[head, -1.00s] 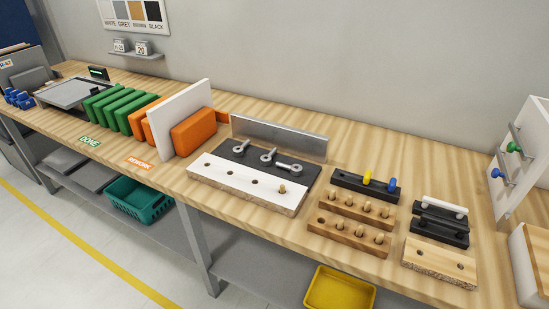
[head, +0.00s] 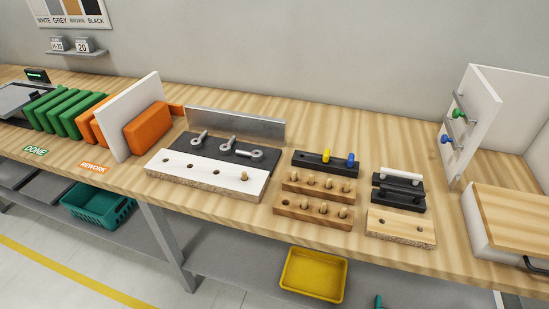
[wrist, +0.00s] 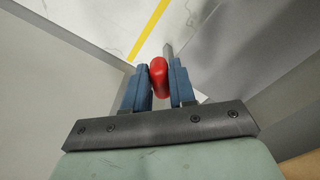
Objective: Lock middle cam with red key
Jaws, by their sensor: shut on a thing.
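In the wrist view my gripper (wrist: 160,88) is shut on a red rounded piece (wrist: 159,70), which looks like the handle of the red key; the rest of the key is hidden. In the head view the middle cam (head: 228,145) is a silver ring-ended piece on a black plate (head: 190,147), between two similar cams. A white board with a row of holes (head: 203,173) and one wooden peg lies in front of the plate. My gripper is not seen near the cams in the head view.
A black rack (head: 311,161) holds a yellow key (head: 326,155) and a blue key (head: 350,159). Wooden peg blocks (head: 311,211) stand before it. An orange block (head: 148,127) and white panel (head: 131,115) stand left of the cams. A metal fence (head: 236,125) stands behind them.

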